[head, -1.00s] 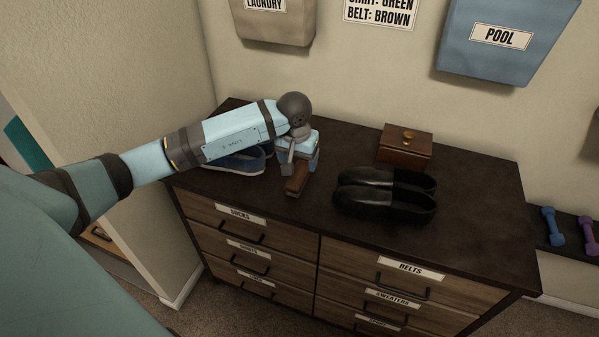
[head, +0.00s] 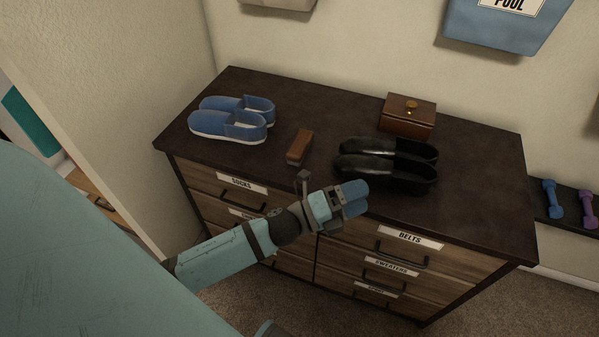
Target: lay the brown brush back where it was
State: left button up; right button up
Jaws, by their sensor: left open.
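The brown brush (head: 299,147) lies on the dark dresser top (head: 255,170), between the blue shoes and the black shoes. Nothing touches it. My left gripper (head: 328,194) is open and empty, in front of the brush and to its right in the picture, over the dresser's front edge. It is clear of the brush. My right gripper is not in view.
Blue slip-on shoes (head: 228,125) stand left of the brush. Black shoes (head: 388,162) stand to its right, close behind my left gripper. A small brown box (head: 408,115) sits at the back. The dresser top's right end is bare.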

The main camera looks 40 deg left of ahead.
pick_arm(q)
jog(key=s+a+f+n+g+y, duration=0.2)
jog(key=s+f+n+y, duration=0.2)
jog(key=s+f+n, duration=0.3)
jog(key=s+a+f+n+g+y, duration=0.2)
jog(key=s+f+n+y, duration=0.3)
jog(key=f+n, duration=0.5)
jog(key=s+n+g, duration=0.1)
jog(key=n, duration=0.7)
jog(key=shift+s+a+f+g+y, duration=0.2)
jog(key=shift+s+a+g+y, duration=0.05)
jog(key=shift+s+g+y, duration=0.1)
jog(key=shift+r, duration=0.1)
